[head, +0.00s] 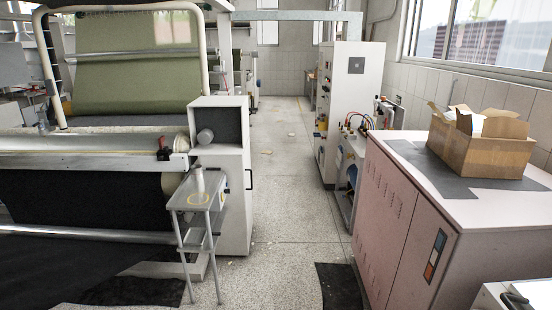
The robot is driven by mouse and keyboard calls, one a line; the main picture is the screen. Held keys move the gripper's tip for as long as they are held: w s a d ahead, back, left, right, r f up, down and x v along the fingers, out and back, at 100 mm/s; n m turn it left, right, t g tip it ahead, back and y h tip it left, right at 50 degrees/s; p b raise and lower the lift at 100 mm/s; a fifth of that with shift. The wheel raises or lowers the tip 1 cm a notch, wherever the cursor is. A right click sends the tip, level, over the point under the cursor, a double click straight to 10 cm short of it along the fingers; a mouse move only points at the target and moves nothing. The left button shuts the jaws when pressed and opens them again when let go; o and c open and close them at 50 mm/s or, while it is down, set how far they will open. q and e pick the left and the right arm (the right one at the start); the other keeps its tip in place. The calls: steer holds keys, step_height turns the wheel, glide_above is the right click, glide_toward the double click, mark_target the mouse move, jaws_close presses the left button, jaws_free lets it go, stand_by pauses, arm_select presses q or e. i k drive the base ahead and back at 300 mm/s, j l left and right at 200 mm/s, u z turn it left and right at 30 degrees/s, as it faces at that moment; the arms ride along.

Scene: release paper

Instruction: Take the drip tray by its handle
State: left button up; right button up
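I cannot pick out a drip tray with a handle for certain in the head view. A small grey metal stand (187,200) stands at centre left, beside the white machine cabinet. Its flat top bears a yellow ring mark and a small pale upright cylinder (198,181). At the bottom right corner a white object with a black part (514,297) is cut off by the frame edge, and I cannot tell what it is. Neither of my grippers shows in this view.
A large fabric roll machine (90,142) fills the left. A pinkish cabinet (396,215) with an open cardboard box (480,152) on top stands at the right. A tall white cabinet (349,100) stands farther back. The speckled floor aisle between is mostly clear, with a dark mat (339,286) in front.

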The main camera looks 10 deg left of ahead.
mark_target(195, 236)
steer(key=i+u, duration=0.15)
steer(key=i, duration=0.4)
steer(key=i+l+u, duration=0.1)
steer(key=i, duration=0.4)
steer(key=i+l+u, duration=0.15)
steer(key=i, duration=0.4)
steer(key=i+l+u, duration=0.2)
steer(key=i+u, duration=0.25)
steer(key=i+l+u, duration=0.3)
steer(key=u, duration=0.2)
steer(key=i+l+u, duration=0.55)
steer(key=l+u, duration=0.4)
steer(key=i+l+u, duration=0.2)
steer(key=i, duration=0.2)
